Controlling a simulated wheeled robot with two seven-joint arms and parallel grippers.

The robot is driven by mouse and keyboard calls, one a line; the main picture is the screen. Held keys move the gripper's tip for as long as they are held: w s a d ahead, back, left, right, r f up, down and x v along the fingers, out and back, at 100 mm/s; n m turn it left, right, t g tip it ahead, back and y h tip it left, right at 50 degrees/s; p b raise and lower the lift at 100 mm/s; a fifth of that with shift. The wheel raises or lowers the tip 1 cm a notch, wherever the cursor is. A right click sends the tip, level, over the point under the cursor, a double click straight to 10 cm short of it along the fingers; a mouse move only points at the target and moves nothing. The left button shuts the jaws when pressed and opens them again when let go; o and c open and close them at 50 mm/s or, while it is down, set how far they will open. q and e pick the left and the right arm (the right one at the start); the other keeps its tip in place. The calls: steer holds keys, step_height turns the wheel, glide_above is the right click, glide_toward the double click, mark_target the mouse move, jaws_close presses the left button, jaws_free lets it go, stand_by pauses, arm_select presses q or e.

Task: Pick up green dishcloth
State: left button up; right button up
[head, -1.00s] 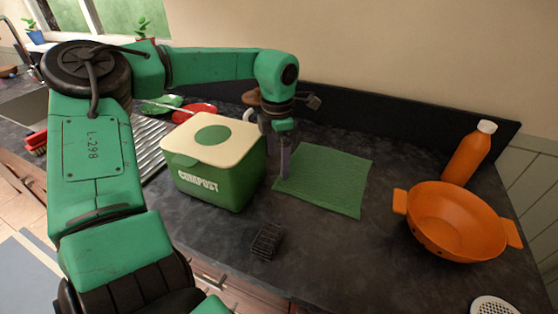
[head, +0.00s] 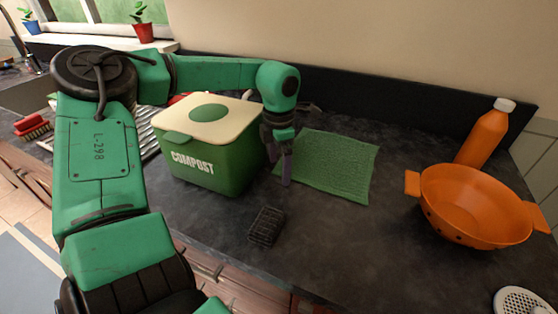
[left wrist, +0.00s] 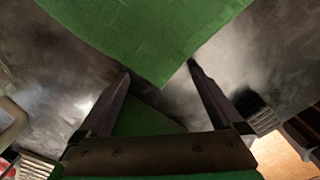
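The green dishcloth (head: 330,167) lies flat on the dark counter, right of the compost bin, with its left corner close to my left gripper (head: 281,170). My left gripper points down between the bin and the cloth. In the left wrist view, the left gripper (left wrist: 159,70) has its two fingers spread apart with nothing held between them. The cloth (left wrist: 150,30) fills the top middle there, and its near corner reaches between the fingertips. Whether the fingers touch the cloth cannot be told. My right gripper is not in view.
The green compost bin (head: 205,165) with a cream lid stands just left of the gripper. A small black rack-like item (head: 266,226) lies in front. An orange colander (head: 475,207) and an orange bottle (head: 484,137) stand right. Counter between cloth and colander is clear.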

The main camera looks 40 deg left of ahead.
arm_select(q)
steer(key=shift+c, duration=1.2)
jaws_close()
step_height(320, 180, up, 39)
steer(key=p, duration=2.6)
